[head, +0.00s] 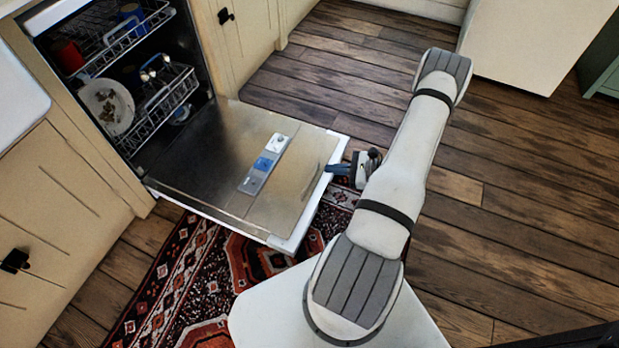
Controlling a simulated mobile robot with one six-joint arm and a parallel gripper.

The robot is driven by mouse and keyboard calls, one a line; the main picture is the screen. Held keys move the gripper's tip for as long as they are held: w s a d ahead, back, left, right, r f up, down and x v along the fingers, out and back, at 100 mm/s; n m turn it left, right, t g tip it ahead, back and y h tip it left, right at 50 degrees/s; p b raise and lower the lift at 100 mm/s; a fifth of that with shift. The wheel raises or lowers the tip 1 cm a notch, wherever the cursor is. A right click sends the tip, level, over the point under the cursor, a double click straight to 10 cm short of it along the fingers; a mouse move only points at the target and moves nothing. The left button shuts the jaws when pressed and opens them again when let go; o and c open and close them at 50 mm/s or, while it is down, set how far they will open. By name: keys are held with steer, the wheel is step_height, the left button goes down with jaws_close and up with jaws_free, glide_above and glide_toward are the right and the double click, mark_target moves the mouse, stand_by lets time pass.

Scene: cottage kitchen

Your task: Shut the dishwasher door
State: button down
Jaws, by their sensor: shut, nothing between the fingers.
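The dishwasher (128,25) stands at the upper left between cream cabinets. Its door (205,165) is folded down, lying open and about level, with its steel inner face up and a detergent dispenser (264,165) on it. My gripper (335,169) is at the door's outer right edge, shut, with nothing held. Its fingertips are at or very near that edge; I cannot tell whether they touch or whether they are above or below it. My arm reaches it from the right.
The upper rack (125,38) and lower rack (165,103) hold dishes, including a soiled plate (100,97), and sit inside the dishwasher. A patterned rug (185,275) runs partly under the door. The wooden floor (520,190) to the right is clear.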

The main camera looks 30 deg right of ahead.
step_height(320, 180, down, 8)
steer(key=s+d+m+t+h+b, duration=0.2)
steer(key=m+t, duration=0.1)
steer(key=w+a+r+b, duration=0.2)
steer(key=w+a+b, duration=0.1)
steer(key=w+a, duration=0.4)
steer(key=shift+w, duration=1)
stand_by(0.6)
